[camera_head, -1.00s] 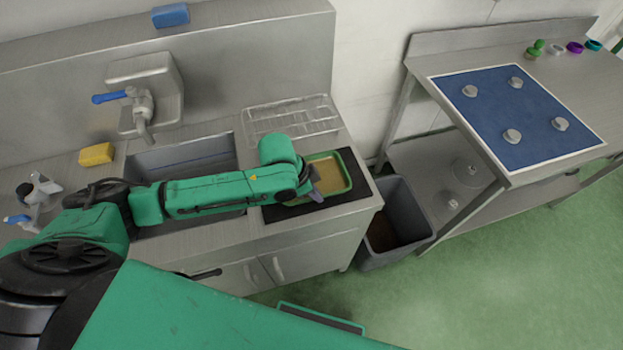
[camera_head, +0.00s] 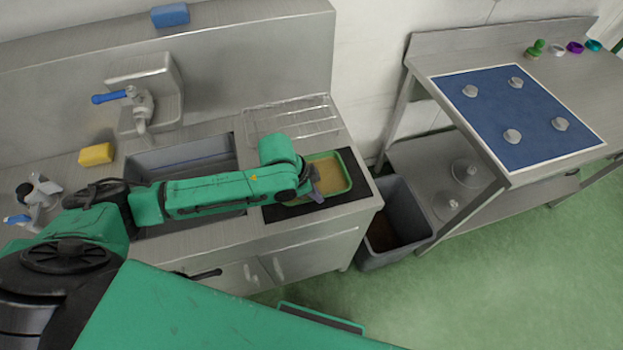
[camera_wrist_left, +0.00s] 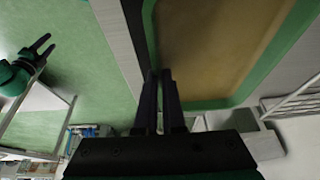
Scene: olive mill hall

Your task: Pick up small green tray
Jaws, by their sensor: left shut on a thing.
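The small green tray (camera_head: 347,169) has a green rim and a tan inside. It rests on or just above a black mat (camera_head: 350,200) at the right end of the sink counter; I cannot tell if it touches. My left gripper (camera_head: 314,190) is at the tray's near edge, shut on its rim. In the left wrist view the two dark fingers (camera_wrist_left: 160,92) close together on the green tray rim (camera_wrist_left: 149,35), with the tan inside beyond. In that view another gripper (camera_wrist_left: 35,52), apparently my right one, shows at the left with its fingers apart and empty.
A wire rack (camera_head: 292,119) stands behind the tray. The sink basin (camera_head: 180,160) and tap (camera_head: 143,108) are to the left. A grey bin (camera_head: 399,240) stands right of the counter. A steel table with a blue mat (camera_head: 510,120) is farther right.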

